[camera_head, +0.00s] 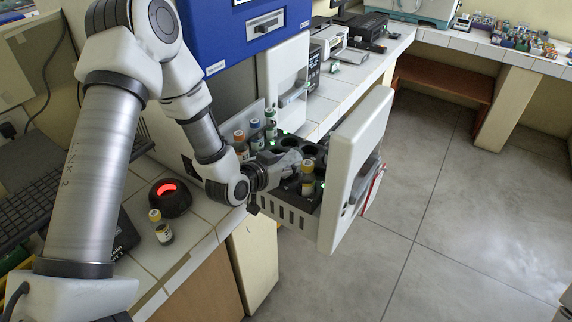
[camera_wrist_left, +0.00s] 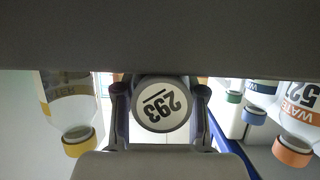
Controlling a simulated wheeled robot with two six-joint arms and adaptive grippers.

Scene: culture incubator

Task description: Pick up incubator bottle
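My left gripper (camera_head: 292,162) reaches from the left into the open incubator drawer (camera_head: 290,214), among the bottles. In the left wrist view, a round white disc marked 293 (camera_wrist_left: 163,103) with a grey rim lies between the fingers of my left gripper (camera_wrist_left: 160,118). The fingers are close on both sides of it; contact is unclear. A yellow-capped bottle (camera_head: 307,180) stands right of the gripper. Orange-capped (camera_head: 240,146), blue-capped (camera_head: 256,137) and green-capped (camera_head: 270,125) bottles stand behind it. The wrist view shows bottles inverted on both sides. My right gripper is not in view.
The white drawer front (camera_head: 350,165) stands right of my gripper, over open floor. On the left counter are a yellow-capped bottle (camera_head: 161,230), a black device with a red glow (camera_head: 170,197) and a keyboard (camera_head: 35,205). The blue incubator body (camera_head: 235,35) rises behind.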

